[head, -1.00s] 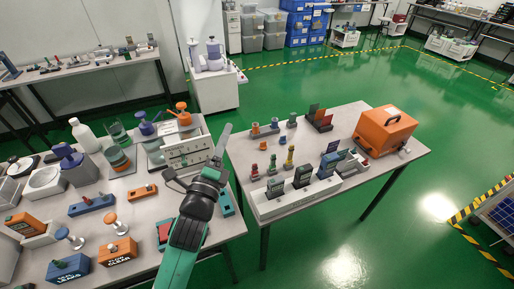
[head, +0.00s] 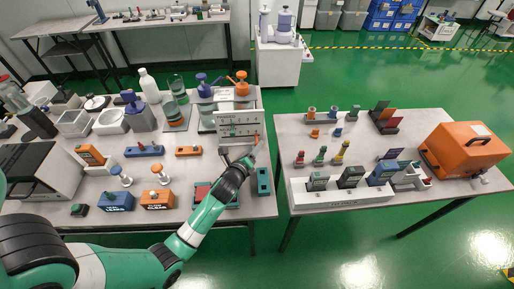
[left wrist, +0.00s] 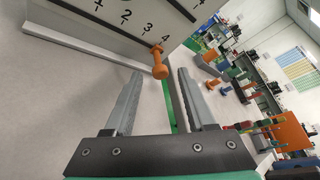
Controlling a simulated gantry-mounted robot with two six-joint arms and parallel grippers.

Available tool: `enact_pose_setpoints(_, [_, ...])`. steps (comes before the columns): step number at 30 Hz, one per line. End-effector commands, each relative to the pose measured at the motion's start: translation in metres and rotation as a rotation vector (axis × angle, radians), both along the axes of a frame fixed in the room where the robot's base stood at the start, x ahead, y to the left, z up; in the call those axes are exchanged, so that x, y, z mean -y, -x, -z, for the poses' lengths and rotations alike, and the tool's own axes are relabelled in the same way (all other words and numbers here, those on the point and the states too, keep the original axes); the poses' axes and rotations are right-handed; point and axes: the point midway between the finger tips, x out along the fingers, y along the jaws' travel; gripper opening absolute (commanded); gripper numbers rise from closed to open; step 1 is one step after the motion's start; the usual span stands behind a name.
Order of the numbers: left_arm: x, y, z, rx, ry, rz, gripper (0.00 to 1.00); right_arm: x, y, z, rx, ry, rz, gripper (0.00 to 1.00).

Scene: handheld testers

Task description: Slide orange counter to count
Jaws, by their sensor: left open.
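The counter board (head: 241,117) is a white upright panel with sliders, at the back right of the left table. In the left wrist view, the board (left wrist: 120,22) is tilted and shows printed numbers, with 2, 3 and 4 readable. The orange counter (left wrist: 159,66) is a small knob sticking out from the board's edge, close to the 4. My left gripper (left wrist: 161,74) is open, its two grey fingers pointing at the board with the orange knob between and just beyond their tips. In the head view the gripper (head: 254,153) is at the board's lower right corner. Contact cannot be told.
An orange pump bottle (head: 239,84) and a purple one (head: 203,88) stand behind the board. A gap separates this table from the right table (head: 300,125), which holds an orange case (head: 465,150) and small testers.

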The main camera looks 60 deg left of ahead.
Motion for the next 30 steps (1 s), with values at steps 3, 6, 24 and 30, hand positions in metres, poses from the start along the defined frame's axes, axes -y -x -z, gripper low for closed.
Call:
enact_pose_setpoints(3, [-0.013, -0.015, 0.009, 0.001, 0.0, -0.001, 0.56, 0.0, 0.0, 0.014, 0.0, 0.0, 0.0, 0.5])
enact_pose_setpoints(6, [-0.019, -0.021, 0.01, 0.0, 0.0, 0.0, 0.56, 0.0, 0.0, 0.017, 0.0, 0.0, 0.0, 0.5])
enact_pose_setpoints(24, [-0.021, -0.024, 0.008, 0.001, 0.0, 0.001, 0.02, 0.0, 0.0, 0.016, 0.0, 0.0, 0.0, 0.5])
enact_pose_setpoints(30, [-0.021, -0.024, 0.008, 0.001, 0.0, 0.001, 0.0, 0.0, 0.0, 0.016, 0.0, 0.0, 0.0, 0.5])
